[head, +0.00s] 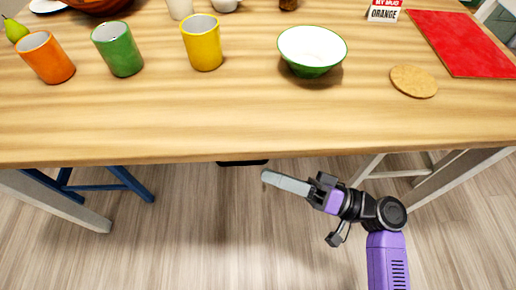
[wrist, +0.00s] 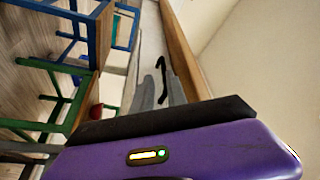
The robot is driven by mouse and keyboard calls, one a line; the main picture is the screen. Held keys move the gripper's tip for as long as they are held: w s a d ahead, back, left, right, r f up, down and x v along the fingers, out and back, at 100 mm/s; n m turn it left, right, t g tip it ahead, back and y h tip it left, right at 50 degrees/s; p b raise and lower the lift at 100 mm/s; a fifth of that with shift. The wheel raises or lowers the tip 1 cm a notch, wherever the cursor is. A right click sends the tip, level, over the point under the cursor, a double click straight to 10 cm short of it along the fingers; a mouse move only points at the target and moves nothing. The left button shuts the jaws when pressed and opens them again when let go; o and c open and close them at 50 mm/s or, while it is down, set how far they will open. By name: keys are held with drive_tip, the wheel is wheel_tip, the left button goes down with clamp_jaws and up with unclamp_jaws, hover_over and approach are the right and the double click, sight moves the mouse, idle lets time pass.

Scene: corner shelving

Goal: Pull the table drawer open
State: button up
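The wooden table (head: 250,125) has a dark drawer handle (head: 242,162) showing just below its front edge. In the wrist view the handle (wrist: 162,75) is a thin black bar ahead of my gripper, seen in the gap between the fingers. The drawer front is mostly hidden under the tabletop in the head view. My gripper (head: 268,178) is below and in front of the table edge, just right of the handle and apart from it in that view. In the wrist view its grey fingers (wrist: 156,85) stand apart, with nothing held.
On the table stand an orange cup (head: 47,58), a green cup (head: 118,50), a yellow cup (head: 202,43), a green-white bowl (head: 311,50) and a cork coaster (head: 413,81). A blue stool (head: 125,182) is under the table at left. The floor in front is clear.

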sight(240, 164)
drive_tip(key=shift+r+b+x, duration=0.2)
drive_tip(key=shift+b+x, duration=0.05)
drive_tip(key=shift+x, duration=1.7)
drive_tip(key=shift+r+b+x, duration=0.2)
drive_tip(key=shift+x, duration=1.75)
drive_tip(key=shift+d, duration=0.1)
clamp_jaws()
